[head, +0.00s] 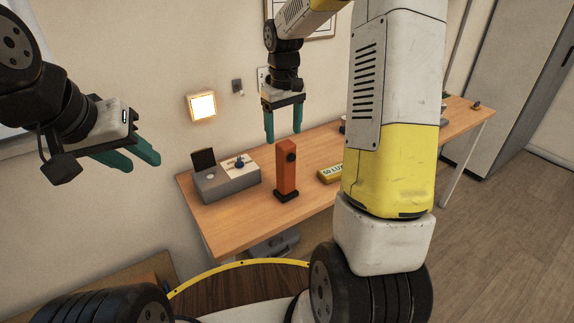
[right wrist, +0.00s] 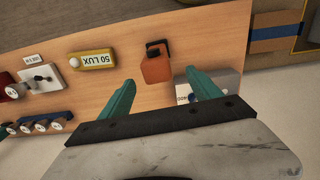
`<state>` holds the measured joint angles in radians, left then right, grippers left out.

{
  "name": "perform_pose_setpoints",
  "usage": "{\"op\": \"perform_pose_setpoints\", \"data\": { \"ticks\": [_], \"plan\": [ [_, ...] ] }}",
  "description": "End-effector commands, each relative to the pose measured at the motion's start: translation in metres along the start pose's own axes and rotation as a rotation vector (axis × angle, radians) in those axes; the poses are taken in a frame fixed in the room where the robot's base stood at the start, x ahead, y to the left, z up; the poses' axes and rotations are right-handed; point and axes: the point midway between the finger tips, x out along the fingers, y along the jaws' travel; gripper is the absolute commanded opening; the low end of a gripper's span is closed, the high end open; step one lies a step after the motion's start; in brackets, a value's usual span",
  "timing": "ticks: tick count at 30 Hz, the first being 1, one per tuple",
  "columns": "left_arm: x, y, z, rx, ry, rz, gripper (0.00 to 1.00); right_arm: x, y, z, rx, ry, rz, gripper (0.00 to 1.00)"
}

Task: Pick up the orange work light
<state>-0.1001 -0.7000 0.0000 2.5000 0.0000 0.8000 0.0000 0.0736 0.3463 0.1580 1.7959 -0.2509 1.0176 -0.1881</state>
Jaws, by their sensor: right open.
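The orange work light (head: 286,167) stands upright on a dark base on the wooden table in the head view. It also shows in the right wrist view (right wrist: 157,66), seen from above, between and beyond the open fingers. My right gripper (head: 283,134) is open and empty, its teal fingers pointing down above the light and apart from it. In the right wrist view its fingers (right wrist: 163,92) frame the light without touching it. My left gripper (head: 136,160) is at the far left, away from the table, with its two teal fingers apart and nothing between them.
A grey box (head: 228,183) with an open dark lid stands left of the light. A yellow block marked 50 LUX (head: 330,174) lies to its right. A lit square lamp (head: 202,106) is on the wall. Several switches and small parts (right wrist: 38,122) sit farther along the table.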

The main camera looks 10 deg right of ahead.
Motion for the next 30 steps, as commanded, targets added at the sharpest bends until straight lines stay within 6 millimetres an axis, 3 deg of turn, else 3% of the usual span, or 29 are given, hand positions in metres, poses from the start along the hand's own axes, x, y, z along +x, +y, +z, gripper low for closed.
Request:
{"op": "perform_pose_setpoints", "data": {
  "ticks": [19, 29, 30],
  "plan": [
    [0.0, 0.0, 0.0, 0.0, 0.0, 0.0, 0.36, 0.078, 0.004, -0.002, -0.008, -0.014, -0.005, 0.73],
    [0.0, 0.0, 0.0, 0.0, 0.0, 0.0, 0.36, 0.085, 0.004, -0.003, -0.008, -0.011, -0.004, 0.73],
    [0.0, 0.0, 0.0, 0.0, 0.0, 0.0, 0.36, 0.085, 0.004, -0.003, -0.008, -0.011, -0.004, 0.65]
  ]
}}
